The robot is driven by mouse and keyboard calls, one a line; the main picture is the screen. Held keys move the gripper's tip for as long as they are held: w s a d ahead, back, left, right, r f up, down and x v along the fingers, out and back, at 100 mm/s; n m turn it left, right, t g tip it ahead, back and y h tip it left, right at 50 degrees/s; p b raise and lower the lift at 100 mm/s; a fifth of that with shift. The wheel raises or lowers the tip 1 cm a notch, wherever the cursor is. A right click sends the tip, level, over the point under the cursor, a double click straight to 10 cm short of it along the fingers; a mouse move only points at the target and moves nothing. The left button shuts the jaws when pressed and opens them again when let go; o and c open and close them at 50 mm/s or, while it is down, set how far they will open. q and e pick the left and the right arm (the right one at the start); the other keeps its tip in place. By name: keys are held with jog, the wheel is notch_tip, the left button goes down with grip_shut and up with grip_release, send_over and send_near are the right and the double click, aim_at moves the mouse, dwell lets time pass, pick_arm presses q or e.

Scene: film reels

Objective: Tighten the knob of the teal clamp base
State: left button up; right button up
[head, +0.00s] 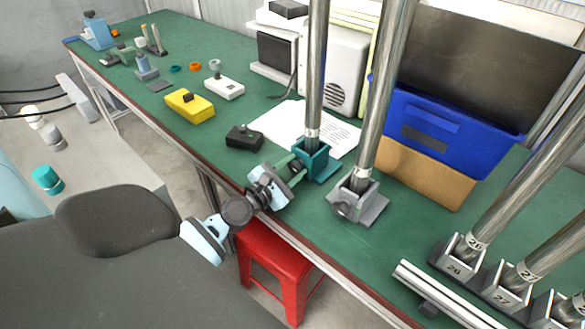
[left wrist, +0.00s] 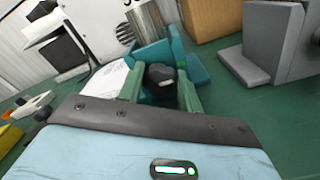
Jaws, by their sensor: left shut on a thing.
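The teal clamp base (head: 318,163) stands on the green bench and holds an upright metal pole (head: 317,70). It also shows in the left wrist view (left wrist: 197,70), past my fingers. Its black knob (left wrist: 160,74) sits on the near side, between my two green fingers. My left gripper (head: 291,163) reaches in from the lower left in the head view and is shut on the knob, with a finger on either side. In the head view the gripper mostly hides the knob. My right gripper is not in view.
A grey clamp base (head: 370,206) with another pole stands close to the right. A white paper sheet (head: 275,122) lies behind, and a black box (head: 244,138) and yellow device (head: 190,105) lie to the left. A blue bin (head: 450,125) on cardboard stands back right.

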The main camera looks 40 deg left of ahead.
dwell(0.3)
pick_arm(q)
jog(key=o, duration=1)
jog(key=s, duration=0.4)
jog(key=s+b, duration=0.1)
jog(key=s, duration=0.1)
jog(key=shift+s+a+f, duration=0.1)
jog(key=shift+s+a, duration=0.2)
jog(key=shift+s, duration=0.55)
